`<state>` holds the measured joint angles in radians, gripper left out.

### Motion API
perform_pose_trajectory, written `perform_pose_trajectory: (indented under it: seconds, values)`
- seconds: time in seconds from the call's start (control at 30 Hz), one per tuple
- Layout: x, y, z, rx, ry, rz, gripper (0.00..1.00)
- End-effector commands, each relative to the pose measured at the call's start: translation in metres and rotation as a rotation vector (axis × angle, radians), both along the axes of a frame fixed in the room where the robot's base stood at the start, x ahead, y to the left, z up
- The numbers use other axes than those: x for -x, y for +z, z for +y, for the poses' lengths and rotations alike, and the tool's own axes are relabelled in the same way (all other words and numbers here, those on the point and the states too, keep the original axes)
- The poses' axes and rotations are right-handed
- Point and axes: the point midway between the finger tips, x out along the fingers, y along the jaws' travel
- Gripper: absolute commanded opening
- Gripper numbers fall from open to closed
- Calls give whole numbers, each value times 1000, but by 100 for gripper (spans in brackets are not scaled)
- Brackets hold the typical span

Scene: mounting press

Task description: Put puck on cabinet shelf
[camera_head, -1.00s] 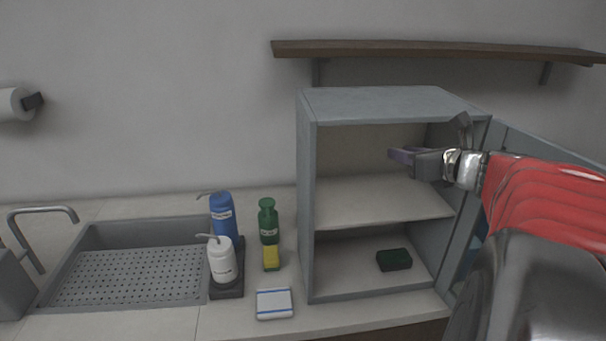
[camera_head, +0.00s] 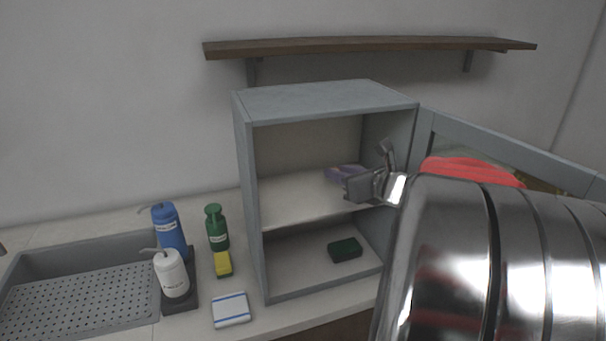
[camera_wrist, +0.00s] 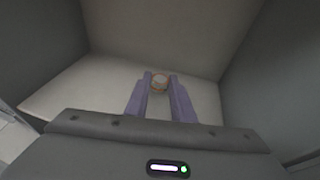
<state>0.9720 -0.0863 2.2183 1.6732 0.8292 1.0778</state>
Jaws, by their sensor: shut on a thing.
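The puck (camera_wrist: 160,82) shows in the wrist view as a small round pale-brown piece between the tips of my purple fingers. My gripper (camera_wrist: 160,88) is shut on it. In the head view my gripper (camera_head: 336,174) is inside the open cabinet (camera_head: 245,190), over the right part of its middle shelf (camera_head: 295,200). The puck cannot be made out in the head view. The shelf also shows in the wrist view (camera_wrist: 80,95), pale and bare. Whether the puck touches the shelf, I cannot tell.
The cabinet door (camera_head: 500,150) stands open at the right, beside my arm. A dark green sponge (camera_head: 345,250) lies in the lower compartment. Bottles (camera_head: 217,228), a yellow sponge (camera_head: 222,264) and a sink (camera_head: 80,285) are to the left. A wooden shelf (camera_head: 370,45) hangs above.

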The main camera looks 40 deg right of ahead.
Motion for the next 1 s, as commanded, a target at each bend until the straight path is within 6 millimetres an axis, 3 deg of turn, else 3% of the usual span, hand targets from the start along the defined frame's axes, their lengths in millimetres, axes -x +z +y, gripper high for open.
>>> perform_pose_trajectory:
  seconds: [0.2,0.63,0.67,0.9,1.0]
  values:
    - [0,-27,0,-3,0,2,0]
    - [-1,-31,1,0,1,0,0]
    - [-1,-31,1,0,1,0,24]
    - [-1,-31,1,-1,2,0,41]
    - [-1,-31,1,-1,2,0,41]
